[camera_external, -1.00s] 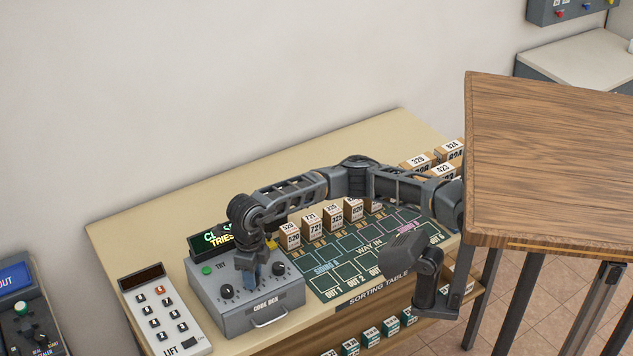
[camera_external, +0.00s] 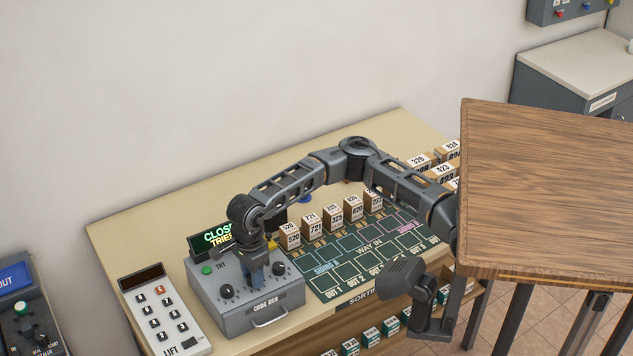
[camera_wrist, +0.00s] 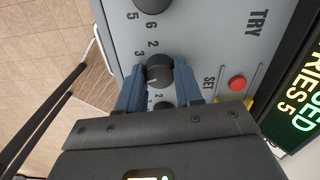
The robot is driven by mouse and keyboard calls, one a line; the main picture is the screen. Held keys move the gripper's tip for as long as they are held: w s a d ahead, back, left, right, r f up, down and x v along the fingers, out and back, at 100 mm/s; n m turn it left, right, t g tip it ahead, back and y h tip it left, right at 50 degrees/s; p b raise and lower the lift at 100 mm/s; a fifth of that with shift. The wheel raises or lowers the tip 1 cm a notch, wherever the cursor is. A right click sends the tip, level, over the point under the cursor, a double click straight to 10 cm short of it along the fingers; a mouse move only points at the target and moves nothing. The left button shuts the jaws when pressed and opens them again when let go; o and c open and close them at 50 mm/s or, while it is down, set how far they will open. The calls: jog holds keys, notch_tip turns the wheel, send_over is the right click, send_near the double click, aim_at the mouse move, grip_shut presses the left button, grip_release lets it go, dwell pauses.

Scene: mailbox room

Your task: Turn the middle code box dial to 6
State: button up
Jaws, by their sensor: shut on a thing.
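The grey code box (camera_external: 262,317) sits on the table with a row of dials on its top. My gripper (camera_external: 254,280) points down over the middle of the box. In the wrist view my gripper (camera_wrist: 160,88) is shut on the middle dial (camera_wrist: 159,70), a black knob, with a blue finger on each side of it. Another dial (camera_wrist: 152,4) shows at the top of that view and one is partly hidden below the fingers. Some numbers around the middle dial show, and the fingers hide others. I cannot tell which number it points to.
A display (camera_external: 213,238) behind the box reads "CLOSED" and "TRIES 5". A lift keypad (camera_external: 165,315) stands left of the box. Numbered parcels (camera_external: 315,228) stand on the green sorting mat to the right. A wooden table (camera_external: 550,185) is at the right.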

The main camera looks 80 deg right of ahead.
jog(key=n+b, duration=0.1)
jog(key=n, duration=0.5)
jog(key=shift+n+b, duration=0.3)
jog(key=shift+b, duration=0.05)
jog(key=n, duration=0.5)
jog(key=shift+n, duration=0.4)
jog(key=o, duration=1)
jog(key=shift+o, duration=0.2)
jog(key=shift+r, duration=3.9)
